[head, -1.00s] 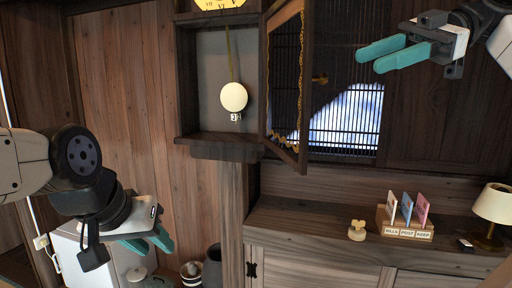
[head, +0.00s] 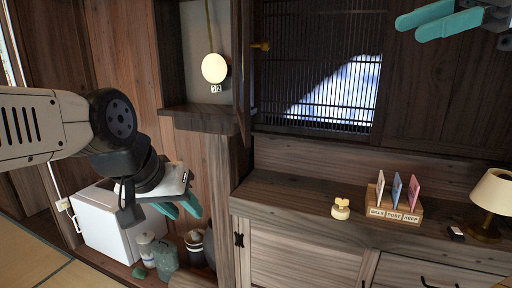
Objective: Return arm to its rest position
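My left gripper (head: 182,208) hangs at the lower left in the head view, its teal fingers pointing down and to the right. A small gap shows between the fingers and nothing is seen in them. My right gripper (head: 440,20) is at the top right edge, partly cut off. Its two teal fingers point left, stand apart and hold nothing. It is in front of the dark wall panel, above the cabinet.
A wall clock case (head: 201,118) with a pendulum (head: 214,68) stands at upper centre. A white box (head: 98,225) and jars stand below my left gripper.

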